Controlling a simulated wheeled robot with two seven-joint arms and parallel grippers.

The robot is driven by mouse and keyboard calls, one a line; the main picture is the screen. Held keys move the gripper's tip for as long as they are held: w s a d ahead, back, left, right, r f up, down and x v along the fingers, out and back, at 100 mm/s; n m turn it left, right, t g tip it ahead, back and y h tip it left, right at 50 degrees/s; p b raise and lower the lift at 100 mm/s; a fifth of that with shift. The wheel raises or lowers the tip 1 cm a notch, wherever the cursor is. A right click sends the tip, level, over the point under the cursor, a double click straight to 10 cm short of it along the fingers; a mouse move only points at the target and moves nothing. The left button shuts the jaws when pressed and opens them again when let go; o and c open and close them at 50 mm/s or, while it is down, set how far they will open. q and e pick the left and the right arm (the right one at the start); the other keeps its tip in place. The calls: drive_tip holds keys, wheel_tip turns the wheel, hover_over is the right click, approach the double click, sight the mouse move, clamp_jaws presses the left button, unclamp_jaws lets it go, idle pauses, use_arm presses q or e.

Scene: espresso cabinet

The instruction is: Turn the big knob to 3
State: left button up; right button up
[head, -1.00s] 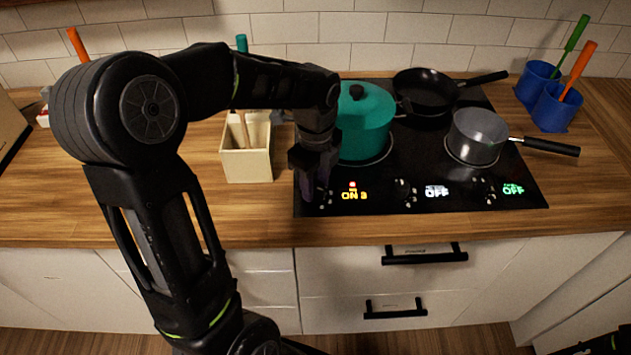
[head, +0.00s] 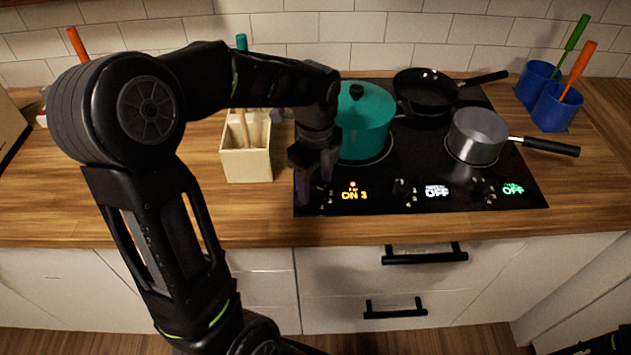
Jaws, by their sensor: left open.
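The cooktop (head: 440,190) has a row of knobs along its front edge. The left knob (head: 326,198) is small and dark, partly hidden by my left gripper (head: 314,187). The lit display (head: 354,195) beside it reads "ON 3" in yellow, with a small red mark above. My left gripper points down with its fingers apart, just at the left knob; contact cannot be made out. The middle knob (head: 403,190) and right knob (head: 487,190) stand beside displays that read "OFF". Which knob is the big one is hard to judge by size here.
A teal pot (head: 364,130) stands close behind my left gripper. A black pan (head: 425,95) and a grey saucepan (head: 478,137) are farther right. A cream utensil holder (head: 246,160) stands left of the gripper. The wooden counter (head: 400,228) in front is clear.

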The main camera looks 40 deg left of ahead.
sight(315, 187)
use_arm(q)
wheel_tip(315, 187, up, 7)
drive_tip(key=shift+r+b, duration=0.2)
drive_tip(key=shift+b, duration=0.1)
idle(0.5)
